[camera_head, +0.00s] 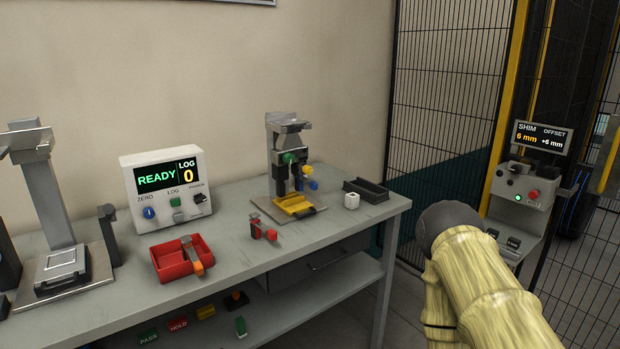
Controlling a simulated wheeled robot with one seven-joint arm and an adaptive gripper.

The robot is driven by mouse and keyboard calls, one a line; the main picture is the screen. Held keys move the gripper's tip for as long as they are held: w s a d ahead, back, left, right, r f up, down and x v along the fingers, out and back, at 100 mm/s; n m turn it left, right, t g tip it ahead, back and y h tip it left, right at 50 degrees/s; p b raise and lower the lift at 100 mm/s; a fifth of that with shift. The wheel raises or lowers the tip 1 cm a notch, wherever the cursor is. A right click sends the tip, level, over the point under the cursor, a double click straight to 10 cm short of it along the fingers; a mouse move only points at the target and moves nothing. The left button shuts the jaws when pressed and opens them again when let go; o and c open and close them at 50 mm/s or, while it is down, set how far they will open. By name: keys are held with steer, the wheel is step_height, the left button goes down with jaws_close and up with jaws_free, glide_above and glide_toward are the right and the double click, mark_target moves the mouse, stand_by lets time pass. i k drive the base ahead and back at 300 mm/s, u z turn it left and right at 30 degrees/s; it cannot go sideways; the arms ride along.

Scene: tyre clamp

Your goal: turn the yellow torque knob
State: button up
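A small yellow knob (308,170) sits on the right side of a grey upright fixture (275,150) on the bench. It is small in the picture, and I cannot read any mark on it. A blue knob (313,185) is just below it, and a green part (289,158) is to its left. A yellow pad (297,205) lies at the fixture's foot. My arm, in a pale yellow sleeve with a dark grey rounded part, shows at the lower right, well apart from the fixture. My gripper is not in view.
On the grey bench (225,262) stand a READY display box (165,180), a red tray (165,262), a red clamp (262,228), a white cube (352,201) and a black tray (366,188). A mesh fence (440,110) and control console (515,200) stand right.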

mark_target(308, 169)
steer(key=z, duration=1.85)
steer(key=i, duration=1.05)
steer(key=u, duration=1.9)
